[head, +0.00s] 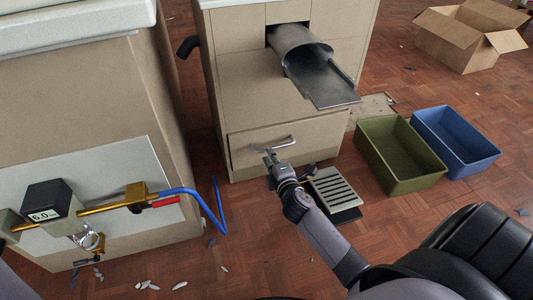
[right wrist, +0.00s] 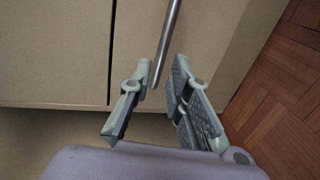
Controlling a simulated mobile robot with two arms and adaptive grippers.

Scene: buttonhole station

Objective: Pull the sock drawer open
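The drawer (head: 249,148) is the low beige front at the bottom of the cabinet, with a metal bar handle (head: 275,144). It looks shut or nearly so; a dark seam runs along its edge. My right gripper (head: 270,157) is at the handle in the head view. In the right wrist view the handle bar (right wrist: 168,40) comes down between the two fingers of the right gripper (right wrist: 157,84). The fingers are apart, with gaps visible beside the bar, and do not appear closed on it. My left gripper is not in view.
A metal chute (head: 320,75) juts out above the drawer. A slatted floor grate (head: 335,188) lies right of my right gripper. A green bin (head: 408,182) and a blue bin (head: 478,158) stand further right. A gauge (head: 48,200) with brass pipe is at left.

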